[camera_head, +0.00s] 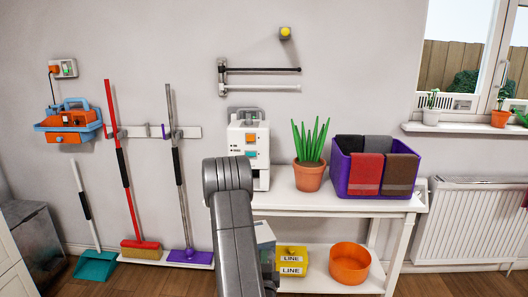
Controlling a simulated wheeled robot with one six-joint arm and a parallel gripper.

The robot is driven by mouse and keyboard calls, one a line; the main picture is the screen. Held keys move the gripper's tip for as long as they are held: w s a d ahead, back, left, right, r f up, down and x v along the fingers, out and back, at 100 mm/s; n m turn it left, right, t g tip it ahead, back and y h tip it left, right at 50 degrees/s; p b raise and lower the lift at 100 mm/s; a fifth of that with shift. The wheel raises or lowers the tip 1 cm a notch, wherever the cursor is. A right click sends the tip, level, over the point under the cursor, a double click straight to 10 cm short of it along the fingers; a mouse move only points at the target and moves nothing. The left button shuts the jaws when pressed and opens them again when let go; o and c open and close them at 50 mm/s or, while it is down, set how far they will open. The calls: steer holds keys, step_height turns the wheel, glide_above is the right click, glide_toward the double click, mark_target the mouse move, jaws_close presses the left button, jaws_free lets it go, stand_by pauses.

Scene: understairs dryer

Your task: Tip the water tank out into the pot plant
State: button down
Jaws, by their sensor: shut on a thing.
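The pot plant (309,158), with upright green leaves in a terracotta pot, stands on the white table right of a white appliance (262,182). A pale blue-white box (265,238) shows partly beside my arm, below the tabletop. I cannot tell whether it is the water tank, or whether it is held or stands on the lower shelf. My arm rises in the foreground and hides part of the appliance and the box. My gripper is not visible; the arm hides whatever is behind it.
A purple bin (342,172) with folded towels stands close right of the plant on the white table (375,206). Brooms (123,170) hang left; a wall rack (262,70) is above.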

step_height(320, 180, up, 12)
steer(key=w+p, duration=0.2)
steer(key=p, duration=1.3)
steer(key=shift+w, duration=0.2)
